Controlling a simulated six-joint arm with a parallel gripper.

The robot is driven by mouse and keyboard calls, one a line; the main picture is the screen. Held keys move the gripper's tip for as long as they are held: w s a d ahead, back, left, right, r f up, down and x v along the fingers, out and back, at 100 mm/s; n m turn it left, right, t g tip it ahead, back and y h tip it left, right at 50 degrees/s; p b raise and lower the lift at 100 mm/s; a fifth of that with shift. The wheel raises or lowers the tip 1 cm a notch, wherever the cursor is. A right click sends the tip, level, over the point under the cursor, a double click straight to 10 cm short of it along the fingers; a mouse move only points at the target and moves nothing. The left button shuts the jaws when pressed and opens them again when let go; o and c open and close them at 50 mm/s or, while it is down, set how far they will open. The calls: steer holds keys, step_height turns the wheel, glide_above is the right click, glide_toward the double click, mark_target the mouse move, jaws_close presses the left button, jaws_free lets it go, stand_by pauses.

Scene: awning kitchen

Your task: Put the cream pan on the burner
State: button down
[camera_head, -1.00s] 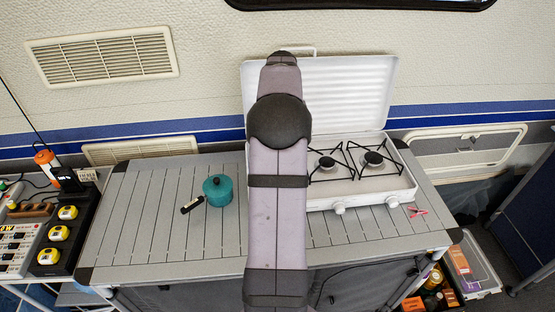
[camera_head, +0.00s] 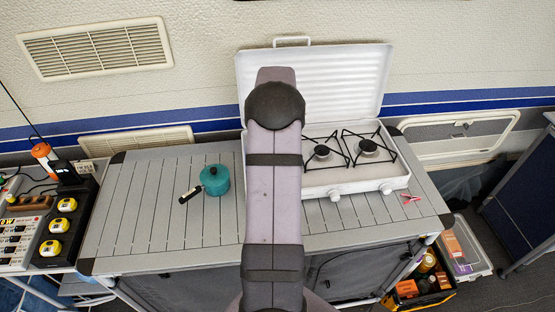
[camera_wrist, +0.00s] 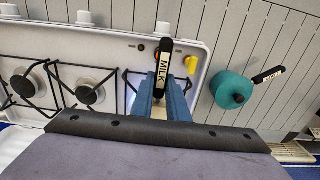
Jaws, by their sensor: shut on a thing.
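In the wrist view, my gripper (camera_wrist: 162,88) has blue fingers closed around a black handle (camera_wrist: 164,62) labelled MILK. A small pale patch shows between the fingers; the rest of the pan body is hidden behind the gripper. The gripper is over the end of the white stove (camera_wrist: 118,48). Two round burners (camera_wrist: 88,92) with black wire supports show left of the gripper; another black support is partly hidden beside the fingers. In the head view, two burners (camera_head: 322,152) show right of my arm, which hides the gripper and the pan.
A teal lidded pan (camera_head: 215,179) with a black handle stands on the slatted table (camera_head: 150,215), left of my arm. The stove's raised white lid (camera_head: 345,85) stands behind the burners. A small yellow item (camera_wrist: 191,64) is near the stove's corner.

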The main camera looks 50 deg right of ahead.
steer(key=shift+f+p, duration=0.45)
steer(key=shift+f, duration=1.05)
steer(key=shift+f, duration=0.15)
steer(key=c, duration=1.7)
jaws_free()
